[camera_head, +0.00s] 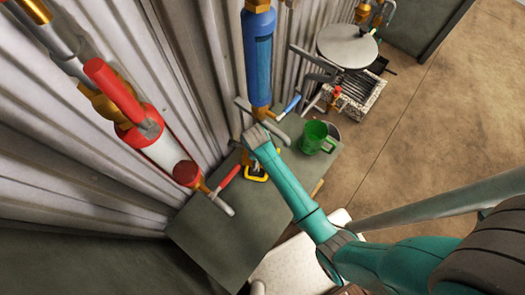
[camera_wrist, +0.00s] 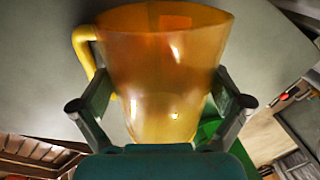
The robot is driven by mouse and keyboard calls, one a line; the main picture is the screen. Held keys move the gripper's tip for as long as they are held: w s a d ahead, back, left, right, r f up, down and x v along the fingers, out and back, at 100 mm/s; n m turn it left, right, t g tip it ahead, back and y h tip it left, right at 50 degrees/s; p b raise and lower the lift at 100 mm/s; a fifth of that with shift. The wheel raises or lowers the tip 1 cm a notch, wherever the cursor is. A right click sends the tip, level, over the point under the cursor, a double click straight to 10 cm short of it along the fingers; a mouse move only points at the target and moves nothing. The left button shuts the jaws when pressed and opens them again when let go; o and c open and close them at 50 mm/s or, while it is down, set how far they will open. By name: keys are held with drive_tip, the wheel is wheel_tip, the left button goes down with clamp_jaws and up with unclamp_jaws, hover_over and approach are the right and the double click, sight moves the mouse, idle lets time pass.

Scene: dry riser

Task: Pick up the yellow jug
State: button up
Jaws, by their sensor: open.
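The translucent yellow jug (camera_wrist: 165,75) fills the middle of the wrist view, its rim towards the top and its handle on the left. My gripper (camera_wrist: 160,82) is open, with one finger on each side of the jug's body. The left finger is close to the handle; I cannot tell whether either finger touches the jug. In the head view only some yellow of the jug (camera_head: 257,179) shows on the grey-green table, beneath my wrist. My arm hides most of it there.
A green jug (camera_head: 314,137) stands on the table (camera_head: 225,222) to the right of my wrist, and also shows behind the right finger (camera_wrist: 210,127). A blue vertical pipe (camera_head: 259,60) and red-handled valves (camera_head: 112,90) stand close along the corrugated wall.

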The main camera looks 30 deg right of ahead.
drive_tip(key=shift+w+f, duration=0.1)
drive_tip(key=shift+f, duration=0.75)
drive_tip(key=c, duration=1)
drive_tip(key=shift+c, duration=0.2)
drive_tip(key=shift+r, duration=0.5)
wheel_tip(320, 180, up, 2)
drive_tip(key=shift+r, duration=0.2)
drive_tip(key=s+d, duration=0.2)
drive_tip(key=s, duration=0.3)
drive_tip(key=s+d, duration=0.2)
drive_tip(key=s, duration=0.4)
drive_tip(key=s+d, duration=0.3)
drive_tip(key=s, duration=0.2)
drive_tip(key=shift+s, duration=0.3)
